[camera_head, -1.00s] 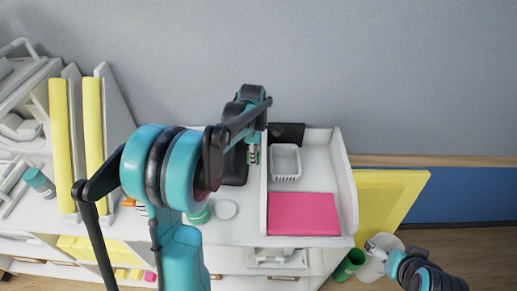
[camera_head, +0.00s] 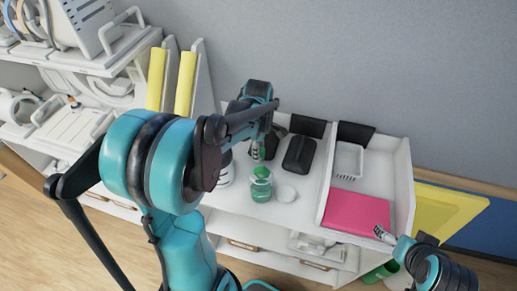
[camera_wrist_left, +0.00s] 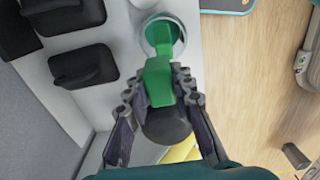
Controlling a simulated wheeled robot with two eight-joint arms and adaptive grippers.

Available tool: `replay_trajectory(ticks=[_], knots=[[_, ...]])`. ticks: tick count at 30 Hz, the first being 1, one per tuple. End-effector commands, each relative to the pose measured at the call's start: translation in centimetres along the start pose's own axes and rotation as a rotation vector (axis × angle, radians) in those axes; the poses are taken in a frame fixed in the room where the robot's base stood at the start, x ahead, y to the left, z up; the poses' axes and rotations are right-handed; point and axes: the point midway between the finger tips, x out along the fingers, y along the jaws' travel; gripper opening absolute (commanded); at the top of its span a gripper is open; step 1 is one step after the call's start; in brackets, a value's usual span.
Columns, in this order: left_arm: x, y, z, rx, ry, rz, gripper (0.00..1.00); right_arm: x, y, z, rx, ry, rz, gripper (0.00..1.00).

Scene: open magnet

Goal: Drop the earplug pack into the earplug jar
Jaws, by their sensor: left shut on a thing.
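My left gripper (camera_head: 257,150) is shut on a green earplug pack (camera_wrist_left: 158,82), which also shows near the fingertips in the head view. The earplug jar (camera_head: 261,188) is clear with green on it and stands on the white counter. In the head view the pack is just above the jar's mouth. In the left wrist view the pack's far end overlaps the round jar rim (camera_wrist_left: 162,22); I cannot tell how deep it reaches. A round white lid (camera_head: 287,193) lies right of the jar. My right gripper (camera_head: 383,235) is near the pink folder; its jaws are too small to read.
A black object (camera_head: 299,155) stands behind the lid. Right of it is a white tray (camera_head: 402,190) holding a white basket (camera_head: 348,160) and a pink folder (camera_head: 356,211). Yellow-spined binders (camera_head: 185,85) stand at the back left. The counter's front edge is close to the jar.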

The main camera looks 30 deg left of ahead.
Motion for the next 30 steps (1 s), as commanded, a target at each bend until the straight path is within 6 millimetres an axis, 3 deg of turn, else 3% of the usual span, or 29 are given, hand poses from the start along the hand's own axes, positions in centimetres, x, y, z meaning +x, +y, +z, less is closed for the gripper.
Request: replay_trajectory(ticks=[3, 9, 18, 19, 21, 30], knots=[[1.9, 0.0, 0.0, -0.001, 0.000, 0.000, 0.08, 1.2, 0.0, 0.9, 0.000, 0.000, 0.000, 0.90], [3.9, 0.0, 0.0, -0.001, 0.000, 0.000, 0.08, 2.3, 0.0, 1.6, 0.000, 0.000, 0.000, 0.90], [4.0, 0.0, 0.0, -0.001, 0.000, 0.000, 0.08, 2.3, 0.0, 1.6, 0.000, 0.000, 0.000, 0.90], [4.0, 0.0, 0.0, -0.001, 0.000, 0.000, 0.26, 2.3, 0.0, 1.6, 0.000, 0.000, 0.000, 0.90], [4.0, 0.0, 0.0, -0.001, 0.000, 0.000, 0.44, 2.3, 0.0, 1.6, 0.000, 0.000, 0.000, 0.90], [4.0, 0.0, 0.0, -0.001, 0.000, 0.000, 0.47, 2.3, 0.0, 1.6, 0.000, 0.000, 0.000, 0.90]])
